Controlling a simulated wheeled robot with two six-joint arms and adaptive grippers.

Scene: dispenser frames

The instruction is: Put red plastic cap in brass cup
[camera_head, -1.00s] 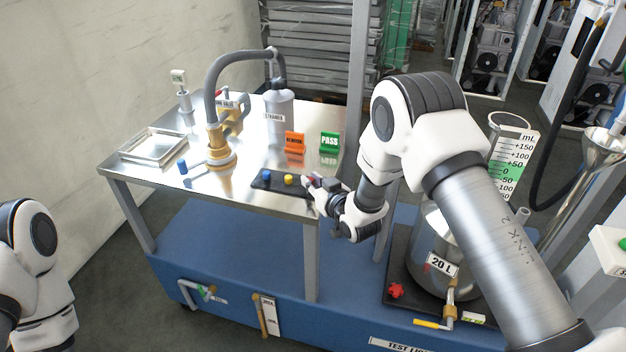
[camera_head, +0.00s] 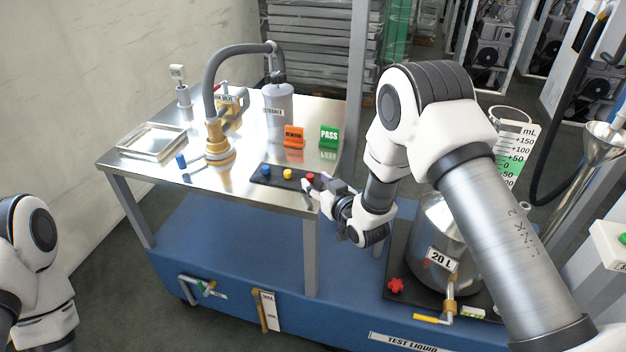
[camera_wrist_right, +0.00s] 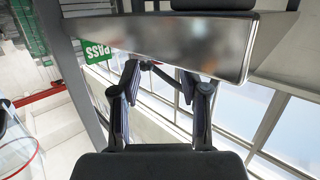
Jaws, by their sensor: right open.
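The red plastic cap (camera_head: 310,178) sits at the right end of a small black mat (camera_head: 277,181) near the table's front edge, beside a yellow cap (camera_head: 288,174) and a blue cap (camera_head: 266,170). My right gripper (camera_head: 311,189) is just in front of the red cap, open, with nothing seen between its fingers. In the right wrist view the open fingers (camera_wrist_right: 163,78) show, with no cap visible. A brass fitting (camera_head: 218,148) with a round base stands left of the mat. I cannot tell whether it is the brass cup. My left gripper is out of view.
The steel table (camera_head: 245,195) also bears a metal tray (camera_head: 152,143), a blue piece (camera_head: 181,161), a grey cylinder (camera_head: 279,112) with a curved hose, and orange (camera_head: 293,137) and green PASS (camera_head: 329,137) signs. A steel vessel (camera_head: 432,235) stands right of the table, below my right arm.

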